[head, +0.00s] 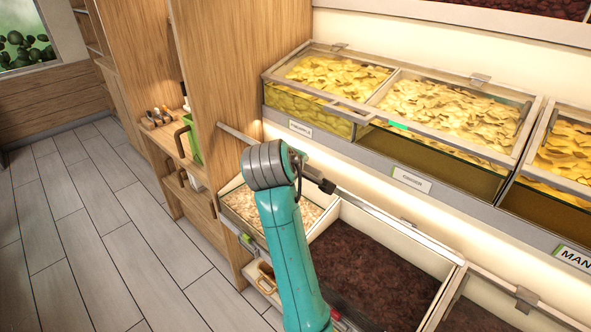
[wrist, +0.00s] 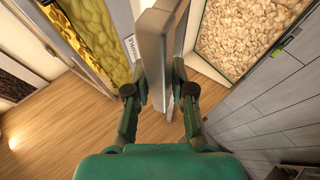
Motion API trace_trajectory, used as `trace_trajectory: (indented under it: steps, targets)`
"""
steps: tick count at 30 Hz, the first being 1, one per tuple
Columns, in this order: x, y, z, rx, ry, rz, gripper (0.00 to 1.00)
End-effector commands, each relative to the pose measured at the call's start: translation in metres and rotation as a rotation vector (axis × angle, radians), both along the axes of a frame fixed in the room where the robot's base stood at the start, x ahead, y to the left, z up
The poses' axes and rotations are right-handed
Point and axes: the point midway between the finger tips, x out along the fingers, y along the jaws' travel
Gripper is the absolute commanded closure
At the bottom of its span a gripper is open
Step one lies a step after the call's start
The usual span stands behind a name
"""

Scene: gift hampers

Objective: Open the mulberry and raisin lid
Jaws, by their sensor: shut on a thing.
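My gripper (head: 318,182) is shut on a long grey bar (head: 236,133), which looks like the front rail of the mulberry and raisin lid. In the wrist view, the fingers (wrist: 158,92) close on both sides of the bar (wrist: 152,45). The rail stands above a bin of pale mulberries (head: 250,205) and a bin of dark raisins (head: 375,270), and both contents show clearly. The pale bin also shows in the wrist view (wrist: 240,35). My arm hides part of the rail and bins. The lid's pane is hard to make out.
Covered bins of yellow dried fruit (head: 435,105) stand on the shelf above, close behind the rail. Another lidded bin (head: 500,310) lies at lower right. A wooden cabinet (head: 225,80) stands left. The grey tiled floor (head: 100,230) is clear.

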Motion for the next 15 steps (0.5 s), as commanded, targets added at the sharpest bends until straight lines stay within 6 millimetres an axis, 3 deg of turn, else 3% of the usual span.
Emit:
trace_trajectory:
  steps: [9, 10, 11, 12, 15]
  targets:
    - [0.0004, 0.0002, 0.0007, 0.000, -0.003, 0.001, 1.00]
    - [0.0004, 0.0002, 0.0006, 0.000, -0.003, 0.001, 0.70]
    - [0.0003, 0.0003, 0.0006, 0.001, -0.002, 0.001, 0.62]
    - [0.0003, 0.0002, 0.0004, 0.001, -0.002, 0.001, 0.56]
    - [0.0002, 0.0003, 0.0003, 0.000, -0.001, 0.001, 0.56]
